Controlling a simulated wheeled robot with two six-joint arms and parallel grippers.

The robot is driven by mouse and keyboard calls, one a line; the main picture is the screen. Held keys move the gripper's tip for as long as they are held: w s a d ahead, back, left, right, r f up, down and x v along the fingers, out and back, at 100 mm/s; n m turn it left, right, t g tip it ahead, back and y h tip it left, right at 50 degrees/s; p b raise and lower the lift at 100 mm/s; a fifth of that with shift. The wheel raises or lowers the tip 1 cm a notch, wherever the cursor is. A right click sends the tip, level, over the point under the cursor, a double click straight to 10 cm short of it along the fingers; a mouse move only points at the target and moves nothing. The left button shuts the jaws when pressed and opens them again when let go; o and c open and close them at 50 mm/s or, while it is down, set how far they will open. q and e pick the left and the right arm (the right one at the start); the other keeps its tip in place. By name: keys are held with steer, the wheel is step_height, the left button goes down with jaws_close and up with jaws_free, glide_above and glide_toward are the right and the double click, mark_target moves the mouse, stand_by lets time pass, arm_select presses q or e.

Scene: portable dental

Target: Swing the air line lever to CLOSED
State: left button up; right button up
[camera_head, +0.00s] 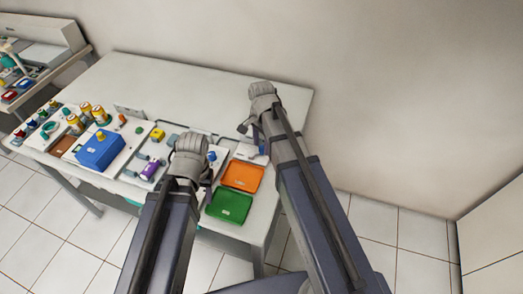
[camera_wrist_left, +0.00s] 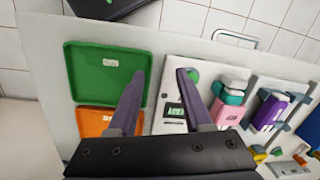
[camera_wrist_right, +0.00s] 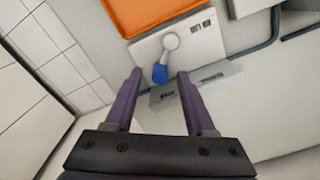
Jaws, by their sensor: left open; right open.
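The air line lever, with a blue handle (camera_wrist_right: 159,74) on a round grey hub (camera_wrist_right: 170,41), sits on a white panel (camera_wrist_right: 145,48) in the right wrist view. Two small dark labels on the panel are too small to read. My right gripper (camera_wrist_right: 159,76) is open; the blue handle's end appears between its fingertips, but I cannot tell how far beyond them it lies. In the head view the right gripper (camera_head: 244,127) hangs over the table's right part, close to the panel. My left gripper (camera_wrist_left: 162,74) is open and empty above the green tray's edge and a white panel.
A green tray (camera_head: 229,205) and an orange tray (camera_head: 241,177) lie at the table's front right. A blue box (camera_head: 100,150), bottles and a purple item (camera_head: 150,170) stand to the left. A grey pipe (camera_wrist_right: 272,30) runs beside the lever panel. The back of the table (camera_head: 185,85) is clear.

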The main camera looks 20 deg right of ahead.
steer(key=shift+f, duration=0.25)
jaws_close()
stand_by(0.3)
